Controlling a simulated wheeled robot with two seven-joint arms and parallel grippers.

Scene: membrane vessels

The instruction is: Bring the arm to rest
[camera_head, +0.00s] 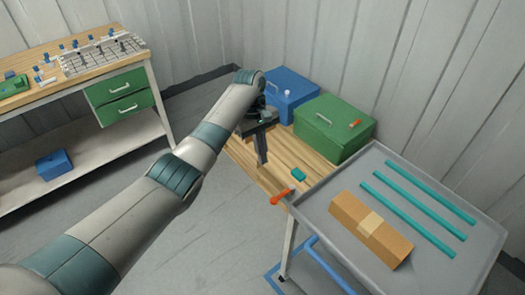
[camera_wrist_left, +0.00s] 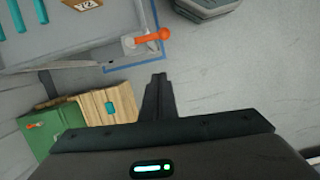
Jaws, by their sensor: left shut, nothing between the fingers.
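My left arm reaches in from the lower left in the head view. My left gripper (camera_head: 262,161) points down over the wooden table, its fingers together and empty. In the left wrist view, the shut fingers (camera_wrist_left: 158,82) show dark with nothing between them. Near the gripper in the head view are a small teal block (camera_head: 298,174) and an orange-handled part (camera_head: 282,196) at the table's edge. The wrist view also shows the teal block (camera_wrist_left: 110,107) and the orange handle (camera_wrist_left: 152,36). My right gripper is in neither view.
A green box (camera_head: 334,130) and a blue box (camera_head: 290,98) stand behind the gripper on the wooden table (camera_head: 247,157). To the right, a grey cart (camera_head: 338,182) bears a brown carton (camera_head: 355,232) and teal bars (camera_head: 405,205). A workbench (camera_head: 32,62) stands at the left. Floor between is clear.

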